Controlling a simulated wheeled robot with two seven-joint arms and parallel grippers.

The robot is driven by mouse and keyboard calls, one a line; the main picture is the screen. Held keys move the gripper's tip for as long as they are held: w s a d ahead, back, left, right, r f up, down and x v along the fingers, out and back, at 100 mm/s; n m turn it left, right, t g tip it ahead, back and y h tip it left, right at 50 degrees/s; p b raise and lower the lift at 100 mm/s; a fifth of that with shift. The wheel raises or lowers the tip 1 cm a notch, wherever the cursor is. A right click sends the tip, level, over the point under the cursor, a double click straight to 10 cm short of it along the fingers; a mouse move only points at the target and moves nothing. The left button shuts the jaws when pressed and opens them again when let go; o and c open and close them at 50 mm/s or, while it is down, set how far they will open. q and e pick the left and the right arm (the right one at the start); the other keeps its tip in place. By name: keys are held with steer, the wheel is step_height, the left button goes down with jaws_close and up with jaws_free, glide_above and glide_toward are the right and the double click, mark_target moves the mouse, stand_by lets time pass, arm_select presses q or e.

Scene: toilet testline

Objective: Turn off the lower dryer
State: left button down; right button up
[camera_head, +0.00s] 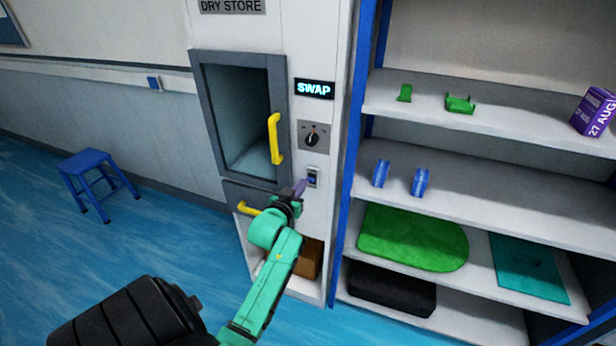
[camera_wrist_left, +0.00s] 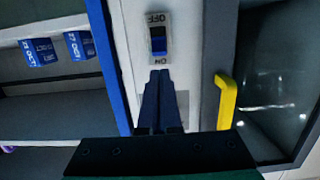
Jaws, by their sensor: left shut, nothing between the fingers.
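The grey-white dryer cabinet (camera_head: 310,240) carries a small rocker switch (camera_head: 313,178) on its front, below a rotary knob. In the left wrist view the switch (camera_wrist_left: 158,38) has OFF lettering at the picture's upper end and ON at the lower end; its blue part lies nearer the ON lettering. My left gripper (camera_head: 300,187) is shut and empty, just left of the switch in the head view. In the left wrist view its fingertips (camera_wrist_left: 159,73) are together at the ON end, partly covering that lettering. I cannot tell whether they touch. My right gripper is not in view.
A glazed door (camera_head: 240,115) with a yellow handle (camera_head: 275,139) is left of the switch. A SWAP display (camera_head: 314,89) and a knob (camera_head: 312,138) sit above. Shelves (camera_head: 490,190) stand close on the right. A blue stool (camera_head: 95,180) stands left on open floor.

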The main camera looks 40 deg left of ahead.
mark_target(310, 180)
arm_select(q)
steer(key=x, duration=0.5)
steer(key=shift+a, duration=0.1)
